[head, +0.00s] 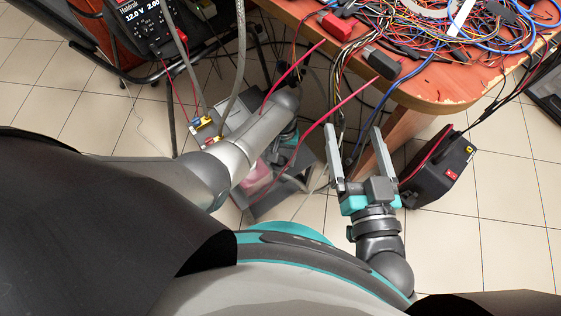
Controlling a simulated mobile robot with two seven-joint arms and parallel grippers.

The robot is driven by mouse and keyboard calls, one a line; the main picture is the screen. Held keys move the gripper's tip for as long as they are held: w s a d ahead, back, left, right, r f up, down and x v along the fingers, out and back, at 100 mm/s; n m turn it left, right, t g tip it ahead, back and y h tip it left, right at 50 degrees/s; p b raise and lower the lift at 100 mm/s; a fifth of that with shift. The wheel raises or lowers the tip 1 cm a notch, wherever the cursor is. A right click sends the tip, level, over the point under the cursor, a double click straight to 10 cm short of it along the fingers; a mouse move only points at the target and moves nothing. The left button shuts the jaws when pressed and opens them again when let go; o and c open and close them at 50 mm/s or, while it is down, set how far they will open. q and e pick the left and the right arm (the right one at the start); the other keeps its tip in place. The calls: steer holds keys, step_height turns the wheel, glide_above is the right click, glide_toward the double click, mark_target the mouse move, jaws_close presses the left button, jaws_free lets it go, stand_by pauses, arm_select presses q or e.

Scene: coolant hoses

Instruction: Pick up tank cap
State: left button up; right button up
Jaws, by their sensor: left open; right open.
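I cannot make out the tank cap. A grey metal unit (241,122) stands on the floor under the table's left end, with a pinkish translucent tank (257,178) low in it. My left arm reaches across in front of this unit and hides much of it. Part of my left gripper (285,136) shows in teal and grey beyond the arm's end, over the unit; its fingertips are hidden behind the arm. My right gripper (354,131) is open and empty, fingers pointing away from me, in front of the table edge and right of the unit.
A wooden table (436,92) at the upper right holds tangled wires (440,35) and a red connector (335,26). Cables hang from its edge near both grippers. A black case (437,170) stands at the right. A meter (143,22) is at the upper left.

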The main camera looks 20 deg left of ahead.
arm_select(q)
steer(key=shift+c, duration=0.3)
jaws_close()
stand_by(0.3)
